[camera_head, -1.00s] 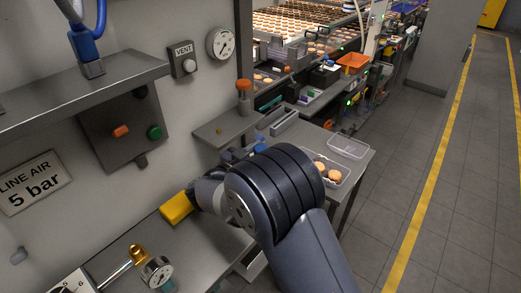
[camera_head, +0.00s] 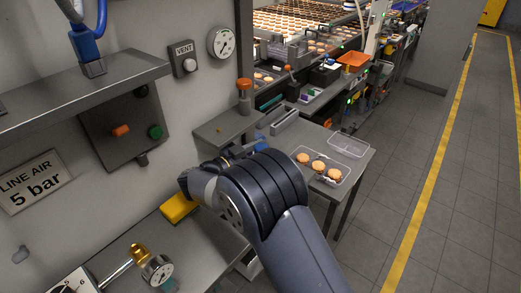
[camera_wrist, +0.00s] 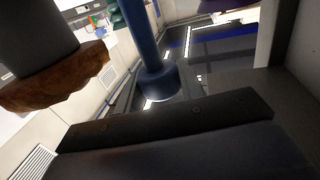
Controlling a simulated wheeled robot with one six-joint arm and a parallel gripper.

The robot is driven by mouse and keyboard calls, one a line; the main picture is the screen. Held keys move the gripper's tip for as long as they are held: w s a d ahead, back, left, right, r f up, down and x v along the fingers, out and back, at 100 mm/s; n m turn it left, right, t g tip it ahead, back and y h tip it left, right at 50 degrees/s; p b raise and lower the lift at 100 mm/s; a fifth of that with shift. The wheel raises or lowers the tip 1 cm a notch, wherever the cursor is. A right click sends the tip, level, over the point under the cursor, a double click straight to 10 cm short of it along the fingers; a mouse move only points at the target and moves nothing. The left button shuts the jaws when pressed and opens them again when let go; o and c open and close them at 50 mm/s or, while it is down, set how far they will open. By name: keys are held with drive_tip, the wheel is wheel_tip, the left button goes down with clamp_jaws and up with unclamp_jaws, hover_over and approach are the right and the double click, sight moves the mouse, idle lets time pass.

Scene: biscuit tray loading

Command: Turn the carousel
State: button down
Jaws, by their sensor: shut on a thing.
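My gripper (camera_head: 236,152) is mostly hidden behind my arm in the head view, beside the small steel shelf on the wall. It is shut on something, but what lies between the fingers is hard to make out. In the wrist view a dark, wide part of my gripper (camera_wrist: 170,118) fills the lower half. A blue post (camera_wrist: 150,60) with a wider round end stands just beyond it; I cannot tell whether they touch. I cannot pick out the carousel for certain; my arm may hide it.
A clear tray (camera_head: 345,178) with three biscuits (camera_head: 318,166) stands right of my arm, near an empty clear tray (camera_head: 349,145). A yellow block (camera_head: 178,207) lies on the bench at left. A steel shelf (camera_head: 222,128) juts from the wall. Floor at right is clear.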

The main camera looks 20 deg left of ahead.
drive_tip(key=c, duration=0.9)
unclamp_jaws()
drive_tip(key=shift+y, duration=0.3)
